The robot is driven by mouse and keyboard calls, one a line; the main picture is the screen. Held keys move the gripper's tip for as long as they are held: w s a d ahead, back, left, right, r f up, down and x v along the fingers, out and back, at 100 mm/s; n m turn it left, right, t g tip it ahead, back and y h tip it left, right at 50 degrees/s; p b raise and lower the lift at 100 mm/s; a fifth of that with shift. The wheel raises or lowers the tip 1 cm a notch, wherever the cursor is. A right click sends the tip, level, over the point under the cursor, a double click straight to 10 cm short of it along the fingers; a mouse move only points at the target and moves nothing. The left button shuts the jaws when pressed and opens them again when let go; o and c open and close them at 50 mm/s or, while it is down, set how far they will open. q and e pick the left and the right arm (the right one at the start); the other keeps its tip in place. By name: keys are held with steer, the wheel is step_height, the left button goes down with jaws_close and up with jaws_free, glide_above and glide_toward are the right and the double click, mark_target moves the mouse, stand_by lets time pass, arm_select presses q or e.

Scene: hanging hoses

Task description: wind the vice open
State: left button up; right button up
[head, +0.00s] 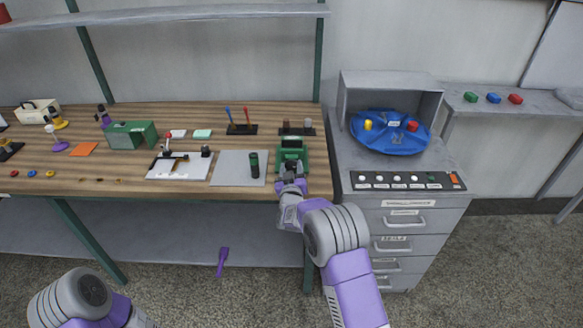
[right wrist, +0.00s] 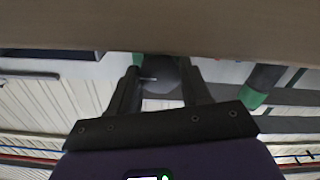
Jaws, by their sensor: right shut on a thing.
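The green vice (head: 291,150) stands at the front right of the wooden workbench. My right gripper (head: 291,187) is at its front, by the bench edge, shut on what looks like the vice's handle. The arm and fingers hide most of that handle. In the right wrist view, my right gripper (right wrist: 160,88) has its two dark fingers on either side of a grey part (right wrist: 163,72) with a small bright rod. How wide the vice jaws stand cannot be made out. My left arm shows at the bottom left of the head view; its gripper is out of frame.
Left of the vice are a grey mat (head: 228,168) with a dark green cylinder (head: 254,164), and a white board (head: 165,172). A grey drawer cabinet (head: 410,222) with a blue turntable (head: 385,137) stands close on the right. A purple tool (head: 222,261) lies below the bench.

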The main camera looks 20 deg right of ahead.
steer(key=n+p, duration=0.1)
steer(key=n, duration=0.2)
steer(key=shift+n, duration=0.4)
steer(key=n+p, duration=0.1)
steer(key=n, duration=0.3)
steer(key=shift+n, duration=0.3)
steer(key=n, duration=0.3)
steer(key=shift+p, duration=0.35)
steer(key=n, duration=0.4)
steer(key=shift+n, duration=0.3)
steer(key=shift+r, duration=0.1)
steer(key=o, duration=1.1)
steer(key=shift+c, duration=0.2)
steer(key=shift+s, duration=0.1)
